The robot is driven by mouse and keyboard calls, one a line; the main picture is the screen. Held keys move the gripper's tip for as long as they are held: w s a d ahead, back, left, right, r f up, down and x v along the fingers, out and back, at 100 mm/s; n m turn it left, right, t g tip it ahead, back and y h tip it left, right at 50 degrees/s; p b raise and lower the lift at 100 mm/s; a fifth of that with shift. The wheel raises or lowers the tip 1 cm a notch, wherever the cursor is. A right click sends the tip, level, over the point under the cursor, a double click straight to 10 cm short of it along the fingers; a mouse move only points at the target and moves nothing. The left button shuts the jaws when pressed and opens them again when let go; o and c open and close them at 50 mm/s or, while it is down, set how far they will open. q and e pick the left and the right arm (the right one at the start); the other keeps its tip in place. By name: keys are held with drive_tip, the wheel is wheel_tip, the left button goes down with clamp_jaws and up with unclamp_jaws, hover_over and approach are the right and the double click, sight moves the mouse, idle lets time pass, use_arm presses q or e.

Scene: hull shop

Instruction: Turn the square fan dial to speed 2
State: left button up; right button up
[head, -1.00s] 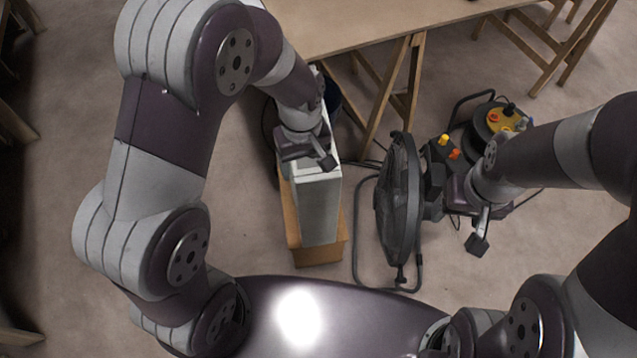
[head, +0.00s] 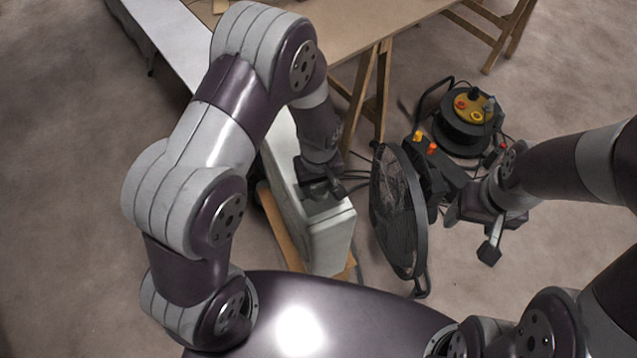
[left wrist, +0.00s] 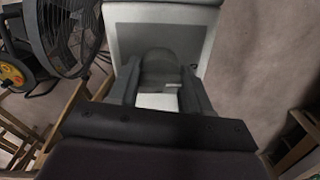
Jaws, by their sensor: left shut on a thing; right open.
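The square fan (head: 332,238) is a tall, narrow pale-grey box in the middle of the head view. A dark panel shows on its top near the front end. My left gripper (head: 322,188) points down onto that top. In the left wrist view a rounded grey-green dial (left wrist: 161,68) with a small pale mark sits between the two fingers, and the left gripper (left wrist: 160,88) is shut on it. The dial is hidden in the head view, and I cannot read any speed marks. My right gripper (head: 471,234) is open and empty, right of the round fan.
A black round fan (head: 397,212) stands just right of the square fan, with orange and yellow knobs behind it. A cable reel (head: 468,118) lies behind. A wooden trestle table (head: 365,25) is at the back. The square fan rests on a wooden base (head: 278,228). Floor at left is clear.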

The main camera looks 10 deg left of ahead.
use_arm(q)
drive_tip(key=shift+r+m, duration=0.1)
drive_tip(key=shift+m, duration=0.2)
drive_tip(key=shift+r+m+p, duration=0.1)
drive_tip(key=shift+m+p, duration=0.8)
drive_tip(key=shift+m, duration=0.3)
drive_tip(key=m+p, duration=0.2)
drive_tip(key=m, duration=0.3)
drive_tip(key=shift+m, duration=0.3)
drive_tip(key=m+p, duration=0.1)
drive_tip(key=m, duration=0.3)
drive_tip(key=shift+w, duration=0.1)
drive_tip(key=m+p, duration=0.1)
drive_tip(key=m, duration=0.4)
drive_tip(key=o, duration=1)
drive_tip(key=shift+o, duration=0.2)
